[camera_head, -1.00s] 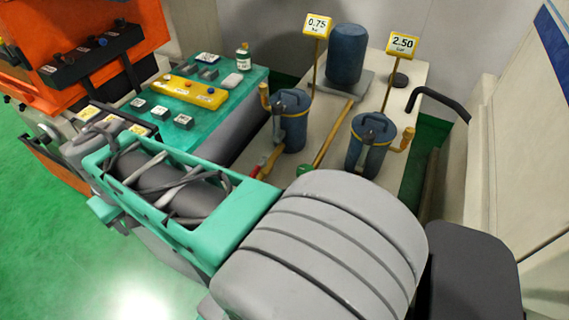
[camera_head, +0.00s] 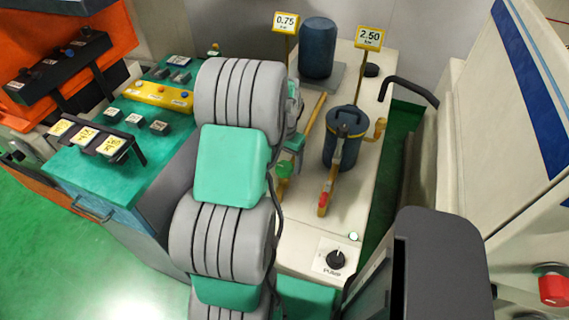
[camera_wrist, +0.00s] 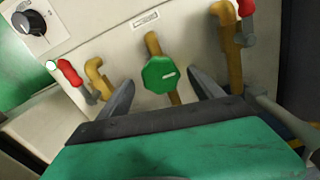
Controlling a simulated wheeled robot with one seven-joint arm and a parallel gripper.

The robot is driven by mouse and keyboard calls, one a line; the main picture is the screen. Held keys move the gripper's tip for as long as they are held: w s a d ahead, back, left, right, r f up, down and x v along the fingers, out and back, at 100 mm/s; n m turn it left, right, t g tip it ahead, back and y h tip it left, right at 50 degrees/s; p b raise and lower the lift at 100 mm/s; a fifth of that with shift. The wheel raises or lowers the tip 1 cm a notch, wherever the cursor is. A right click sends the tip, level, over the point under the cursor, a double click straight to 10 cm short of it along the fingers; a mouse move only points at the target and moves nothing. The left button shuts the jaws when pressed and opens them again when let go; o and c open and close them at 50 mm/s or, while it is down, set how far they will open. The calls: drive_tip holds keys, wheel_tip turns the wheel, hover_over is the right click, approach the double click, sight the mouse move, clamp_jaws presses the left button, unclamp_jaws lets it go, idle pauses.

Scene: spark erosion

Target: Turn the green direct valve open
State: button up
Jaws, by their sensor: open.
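The green direct valve (camera_wrist: 160,74) is a green faceted knob with a pale mark, on a brass pipe in the wrist view. It also shows in the head view (camera_head: 283,169), partly behind my arm. My gripper (camera_wrist: 161,80) is open, with one dark finger on each side of the green knob in the picture. I cannot tell whether the fingers touch it or stop short of it. In the head view my gripper (camera_head: 292,142) is mostly hidden by my arm, close to the knob.
Red-handled levers (camera_wrist: 70,72) (camera_head: 323,200) sit on brass pipes nearby. A blue canister (camera_head: 344,140) stands on the cream bench (camera_head: 300,225). A black PUMP knob (camera_head: 336,260) is on its front. A teal cabinet (camera_head: 120,170) stands left.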

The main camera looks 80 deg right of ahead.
wheel_tip(320, 180, down, 2)
drive_tip(key=shift+f, duration=0.1)
drive_tip(key=c, duration=1.4)
